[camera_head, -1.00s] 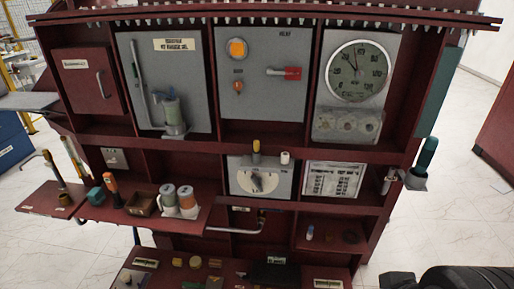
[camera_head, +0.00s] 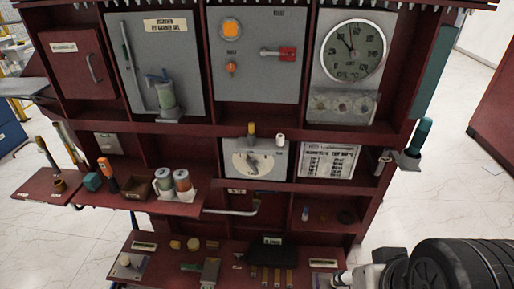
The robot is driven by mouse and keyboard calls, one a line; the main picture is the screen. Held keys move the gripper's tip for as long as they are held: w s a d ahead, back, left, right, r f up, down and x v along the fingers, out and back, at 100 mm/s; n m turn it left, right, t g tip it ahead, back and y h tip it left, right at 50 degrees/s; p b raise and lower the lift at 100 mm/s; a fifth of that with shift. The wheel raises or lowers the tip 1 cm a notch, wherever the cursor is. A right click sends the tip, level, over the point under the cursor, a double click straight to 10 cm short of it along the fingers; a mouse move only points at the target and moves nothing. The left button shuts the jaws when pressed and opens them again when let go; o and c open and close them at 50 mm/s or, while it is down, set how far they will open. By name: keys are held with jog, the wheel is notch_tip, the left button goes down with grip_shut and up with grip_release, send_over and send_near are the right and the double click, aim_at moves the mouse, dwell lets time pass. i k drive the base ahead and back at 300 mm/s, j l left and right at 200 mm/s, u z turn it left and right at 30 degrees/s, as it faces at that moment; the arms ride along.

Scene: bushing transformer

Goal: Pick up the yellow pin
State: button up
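A small upright yellow pin (camera_head: 251,128) stands at the top edge of a grey panel with a white dial (camera_head: 253,163), in the middle of the cabinet. It looks clear of other things. A white pin (camera_head: 280,140) stands just to its right. A black, thick part of my own arm shows at the bottom right, with lighter parts to its left. My gripper's fingers cannot be made out, and nothing of my arm is near the yellow pin.
A left shelf holds two capped jars (camera_head: 173,182), a small open box (camera_head: 138,188) and an orange-topped tool (camera_head: 108,172). The lower shelf (camera_head: 145,262) holds yellow pieces (camera_head: 193,244) and a black block (camera_head: 268,252). A large gauge (camera_head: 353,50) is at upper right. A teal-handled tool (camera_head: 419,138) juts out at right.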

aim_at(251, 125)
jog(key=i+j+z, duration=0.3)
jog(key=j, duration=0.3)
jog(key=i+j+z, duration=0.1)
jog(key=j+z, duration=0.15)
jog(key=j, duration=0.35)
jog(key=i+j+z, duration=0.15)
jog(key=j+z, duration=0.15)
jog(key=j, duration=0.4)
jog(key=j+z, duration=0.3)
jog(key=j, duration=0.35)
